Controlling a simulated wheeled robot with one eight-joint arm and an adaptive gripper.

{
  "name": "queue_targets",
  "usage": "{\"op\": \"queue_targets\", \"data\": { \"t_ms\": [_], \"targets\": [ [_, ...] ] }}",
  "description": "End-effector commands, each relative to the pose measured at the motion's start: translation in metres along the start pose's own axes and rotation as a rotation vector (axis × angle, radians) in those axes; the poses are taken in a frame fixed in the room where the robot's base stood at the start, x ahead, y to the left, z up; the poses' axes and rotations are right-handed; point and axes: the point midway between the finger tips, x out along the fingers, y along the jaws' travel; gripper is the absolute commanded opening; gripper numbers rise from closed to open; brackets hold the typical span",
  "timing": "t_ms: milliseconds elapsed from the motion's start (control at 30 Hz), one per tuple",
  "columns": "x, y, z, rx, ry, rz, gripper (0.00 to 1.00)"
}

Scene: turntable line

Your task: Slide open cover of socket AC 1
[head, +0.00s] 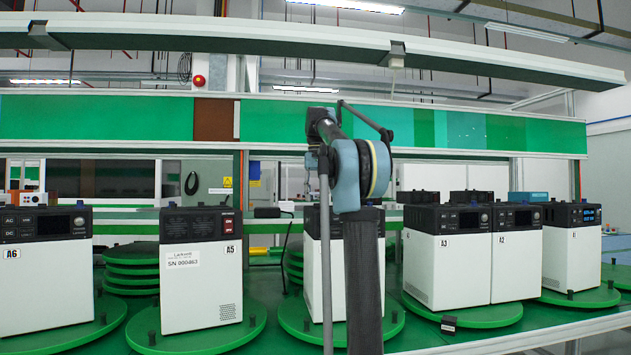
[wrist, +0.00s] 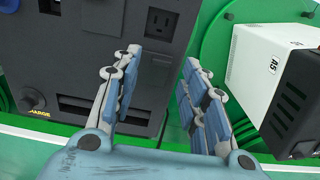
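In the wrist view, a black panel (wrist: 85,30) of a power unit fills the left and middle. I cannot read which is AC 1, and no cover is clearly distinguishable. My gripper (wrist: 163,62) is open and empty, its left finger in front of the panel and its right finger over the green surface. In the head view my arm hides part of the middle white unit (head: 323,260), and the gripper is not visible.
Unit A3 (head: 440,265) stands to the right. Each sits on a green turntable (head: 235,335). A long overhead lamp beam (head: 300,40) crosses above.

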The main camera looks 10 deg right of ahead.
Motion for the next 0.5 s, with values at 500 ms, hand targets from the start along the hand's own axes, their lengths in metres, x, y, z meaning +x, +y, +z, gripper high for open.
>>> {"op": "queue_targets", "data": {
  "t_ms": [500],
  "targets": [
    [-0.072, 0.0, -0.001, 0.0, 0.0, 0.0, 0.4]
  ]
}}
